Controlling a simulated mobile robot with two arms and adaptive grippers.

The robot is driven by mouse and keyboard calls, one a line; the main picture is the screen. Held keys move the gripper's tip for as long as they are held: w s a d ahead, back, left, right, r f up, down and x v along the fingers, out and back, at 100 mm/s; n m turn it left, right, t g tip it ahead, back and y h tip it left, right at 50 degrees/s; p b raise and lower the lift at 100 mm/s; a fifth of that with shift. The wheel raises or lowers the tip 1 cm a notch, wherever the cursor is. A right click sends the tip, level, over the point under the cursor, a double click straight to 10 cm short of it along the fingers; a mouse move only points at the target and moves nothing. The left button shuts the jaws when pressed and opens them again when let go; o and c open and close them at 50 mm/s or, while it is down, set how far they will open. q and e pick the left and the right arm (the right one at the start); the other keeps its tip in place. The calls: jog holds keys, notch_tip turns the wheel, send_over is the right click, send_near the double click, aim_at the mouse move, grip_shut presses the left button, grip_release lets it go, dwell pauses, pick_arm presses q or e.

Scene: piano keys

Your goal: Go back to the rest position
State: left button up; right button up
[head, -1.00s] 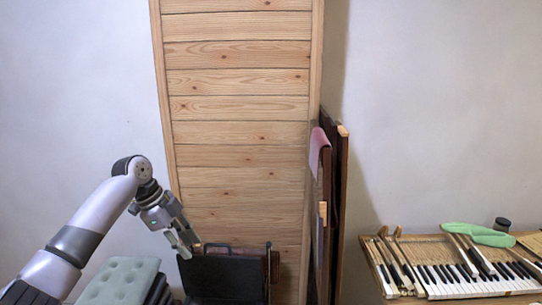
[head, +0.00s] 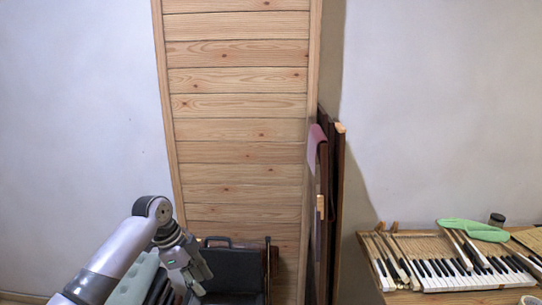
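My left arm comes in from the lower left. Its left gripper (head: 201,279) points down and to the right, with the two fingers apart and nothing visible between them. It is in front of the left side of a dark case (head: 238,270) with a handle; I cannot tell if they touch. My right gripper is not in view.
A teal tufted cushion (head: 137,281) is partly hidden behind my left arm. A wood-plank panel (head: 240,130) stands behind, with dark boards (head: 337,200) leaning beside it. At right, a table holds piano keys (head: 460,277), a green object (head: 475,230) and a dark jar (head: 497,220).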

pick_arm(q)
jog(key=s+d+f+n, duration=0.3)
jog(key=s+f, duration=0.5)
jog(key=s+d+f+n, duration=0.2)
jog(key=s+d+f, duration=0.1)
jog(key=s+f, duration=0.55)
jog(key=s+a+n+t+y, duration=0.1)
jog(key=s+a+n, duration=0.25)
jog(key=s, duration=0.35)
jog(key=s+a+r+n+t+y, duration=0.1)
jog(key=s+a+n+y, duration=0.1)
jog(key=s+n, duration=0.35)
jog(key=s+a+n+t+y, duration=0.1)
jog(key=s+a+n, duration=0.15)
jog(key=s, duration=0.55)
notch_tip(320, 180, down, 26)
jog(key=f+g+b, duration=0.1)
jog(key=b, duration=0.1)
jog(key=s+a+f+g+b, duration=0.1)
jog(key=s+f, duration=0.8)
jog(key=s+a+f+m+b, duration=0.1)
jog(key=s+a+f, duration=0.1)
jog(key=s+f, duration=0.7)
jog(key=shift+a+f+g, duration=0.25)
jog(key=shift+f+g, duration=0.15)
jog(key=shift+f, duration=0.3)
